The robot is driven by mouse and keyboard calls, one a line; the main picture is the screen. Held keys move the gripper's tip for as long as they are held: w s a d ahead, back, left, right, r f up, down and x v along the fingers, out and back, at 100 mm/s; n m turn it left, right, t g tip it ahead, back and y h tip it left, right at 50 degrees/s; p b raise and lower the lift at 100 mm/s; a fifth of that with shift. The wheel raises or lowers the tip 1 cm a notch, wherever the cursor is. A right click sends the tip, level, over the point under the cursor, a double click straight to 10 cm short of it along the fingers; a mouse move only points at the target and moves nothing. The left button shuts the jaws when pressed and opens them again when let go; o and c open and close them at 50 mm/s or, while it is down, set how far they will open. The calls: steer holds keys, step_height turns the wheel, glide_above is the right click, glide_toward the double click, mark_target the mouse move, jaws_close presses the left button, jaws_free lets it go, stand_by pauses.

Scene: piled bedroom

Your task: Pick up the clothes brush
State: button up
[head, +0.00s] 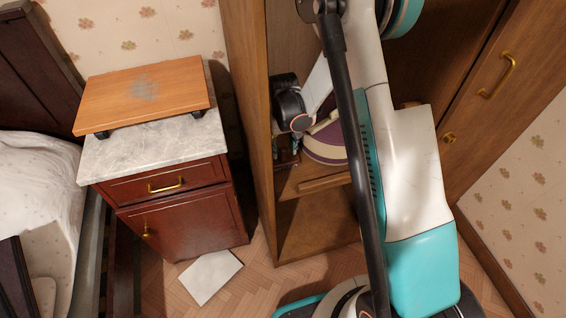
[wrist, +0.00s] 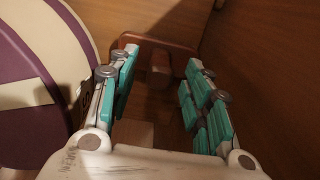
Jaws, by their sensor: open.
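A reddish-brown wooden object, which looks like the clothes brush (wrist: 178,46), lies deep in a wooden wardrobe compartment in the wrist view. It shows just beyond and between my fingertips, partly in shadow. My gripper (wrist: 158,62) is open with its teal-padded fingers apart on either side, and nothing is visibly held. In the head view my gripper (head: 286,156) reaches down into the open wardrobe, at the left of a round box. I cannot make out the brush in the head view, and I cannot tell whether a finger touches it.
A round purple and cream box (head: 325,143) stands close beside my gripper; it fills the left of the wrist view (wrist: 30,125). The wardrobe side wall (wrist: 265,75) is close on the right there. A nightstand (head: 180,200) with a wooden stand (head: 110,98) is left of the wardrobe.

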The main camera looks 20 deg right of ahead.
step_height(320, 180, down, 4)
steer(key=shift+w+r+b, duration=0.1)
steer(key=shift+r+b, duration=0.05)
steer(key=shift+b, duration=0.55)
steer(key=shift+r, duration=0.1)
jaws_close()
steer(key=shift+r, duration=0.15)
step_height(320, 180, up, 20)
steer(key=p, duration=0.7)
